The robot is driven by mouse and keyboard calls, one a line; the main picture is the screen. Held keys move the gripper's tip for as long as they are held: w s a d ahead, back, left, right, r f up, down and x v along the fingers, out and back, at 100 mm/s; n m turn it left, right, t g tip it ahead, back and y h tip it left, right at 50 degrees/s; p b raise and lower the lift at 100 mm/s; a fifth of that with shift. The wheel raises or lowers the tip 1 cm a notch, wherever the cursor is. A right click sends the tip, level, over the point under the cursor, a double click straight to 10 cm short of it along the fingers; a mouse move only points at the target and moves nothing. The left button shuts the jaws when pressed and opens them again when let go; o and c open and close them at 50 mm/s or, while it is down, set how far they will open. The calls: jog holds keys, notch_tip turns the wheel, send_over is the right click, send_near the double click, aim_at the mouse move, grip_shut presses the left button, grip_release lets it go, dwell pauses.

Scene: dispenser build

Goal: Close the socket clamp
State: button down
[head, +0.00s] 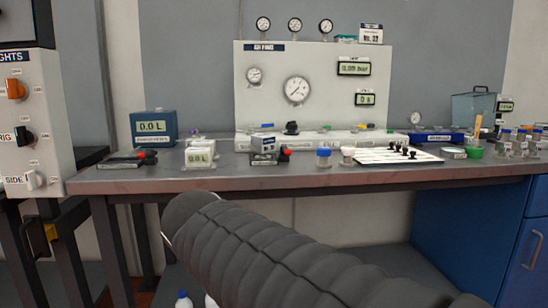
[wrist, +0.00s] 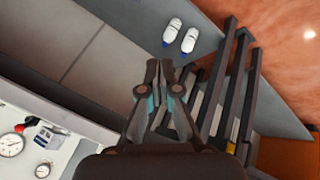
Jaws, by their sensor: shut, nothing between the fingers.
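I cannot tell which is the socket clamp, or whether either lever is open or closed. In the wrist view my gripper (wrist: 160,68) is shut and empty. It points away from the benchtop, and its fingertips are clear of both fixtures. In the head view my dark arm covers the lower middle and the gripper does not show.
A gauge panel (head: 310,85) stands behind. White bottles (wrist: 172,30) and dark frame bars (wrist: 232,90) are near my gripper's view.

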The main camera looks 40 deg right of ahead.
jog(key=w+d+r+h+b, duration=0.2)
jog(key=w+d+r+h, duration=0.3)
jog(key=w+d+r, duration=0.2)
jog(key=w+d+r+g+h+b, duration=0.1)
jog(key=w+d+r+h+b, duration=0.1)
jog(key=w+d+r+h, duration=0.4)
jog(key=w+d+r, duration=0.1)
jog(key=w+r, duration=0.4)
jog(key=w, duration=0.2)
jog(key=shift+w+d+g+h, duration=0.3)
jog(key=shift+w, duration=0.05)
send_near(284, 151)
jog(key=w+d, duration=0.3)
jog(key=shift+w+d+p, duration=0.15)
jog(key=shift+w+p, duration=0.25)
jog(key=shift+s+d+f, duration=0.25)
jog(key=shift+s+d, duration=0.5)
jog(key=shift+d, duration=0.15)
jog(key=shift+s+d+f, duration=0.2)
jog(key=shift+s+d, duration=0.15)
jog(key=shift+d, duration=0.25)
jog(key=shift+a+b, duration=0.1)
jog(key=shift+b, duration=0.2)
